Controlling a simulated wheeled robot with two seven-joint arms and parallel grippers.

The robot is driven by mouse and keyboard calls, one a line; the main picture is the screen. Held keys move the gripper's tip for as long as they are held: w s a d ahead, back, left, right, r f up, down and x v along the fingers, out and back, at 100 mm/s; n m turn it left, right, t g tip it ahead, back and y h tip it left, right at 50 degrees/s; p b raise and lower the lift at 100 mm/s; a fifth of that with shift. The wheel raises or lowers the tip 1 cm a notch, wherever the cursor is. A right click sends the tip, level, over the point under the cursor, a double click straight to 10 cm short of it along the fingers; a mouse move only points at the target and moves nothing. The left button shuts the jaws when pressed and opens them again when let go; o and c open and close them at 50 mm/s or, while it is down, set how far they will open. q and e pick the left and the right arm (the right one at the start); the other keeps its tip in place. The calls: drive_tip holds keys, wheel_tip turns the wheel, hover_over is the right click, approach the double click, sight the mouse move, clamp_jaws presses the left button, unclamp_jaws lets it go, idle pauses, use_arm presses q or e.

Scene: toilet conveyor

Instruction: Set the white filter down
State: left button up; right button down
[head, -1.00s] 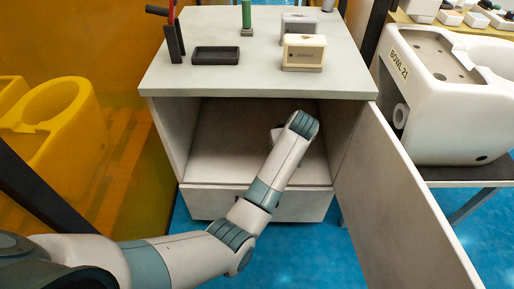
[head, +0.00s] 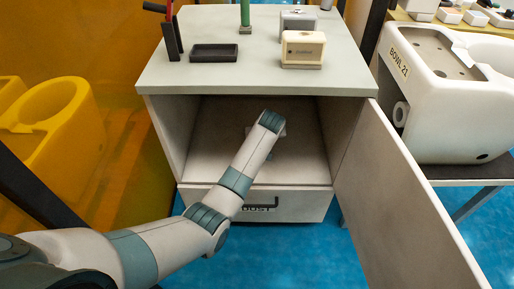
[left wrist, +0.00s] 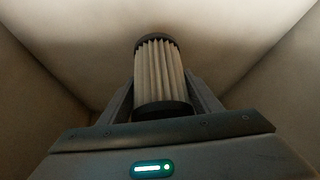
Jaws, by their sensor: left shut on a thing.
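The white filter (left wrist: 160,75) is a pleated cylinder with dark end caps, seen in the left wrist view. My left gripper (left wrist: 160,92) is shut on it, with one finger on each side. Around them are the pale inner walls of the cabinet (head: 265,97). In the head view my left arm reaches into the open compartment, and its wrist hides most of the gripper and the filter. I cannot tell whether the filter touches the compartment floor. My right gripper is not in view.
The cabinet door (head: 400,195) stands open on the right. A drawer (head: 300,206) marked "DUST" is shut below the compartment. On the cabinet top are a black tray (head: 214,53) and a cream box (head: 303,49). A white bowl unit (head: 445,100) stands at right.

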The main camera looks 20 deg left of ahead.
use_arm(q)
drive_tip(key=shift+w+a+f, duration=0.35)
drive_tip(key=shift+a+f, duration=0.2)
drive_tip(key=shift+a, duration=0.35)
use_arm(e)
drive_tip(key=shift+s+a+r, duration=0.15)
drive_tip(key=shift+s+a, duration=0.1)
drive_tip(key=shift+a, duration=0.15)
use_arm(q)
drive_tip(key=shift+f, duration=0.1)
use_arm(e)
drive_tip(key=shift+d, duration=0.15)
use_arm(q)
drive_tip(key=shift+f, duration=0.35)
wheel_tip(320, 180, down, 2)
drive_tip(key=shift+f+b, duration=0.1)
drive_tip(key=shift+b, duration=0.4)
drive_tip(key=shift+f, duration=0.5)
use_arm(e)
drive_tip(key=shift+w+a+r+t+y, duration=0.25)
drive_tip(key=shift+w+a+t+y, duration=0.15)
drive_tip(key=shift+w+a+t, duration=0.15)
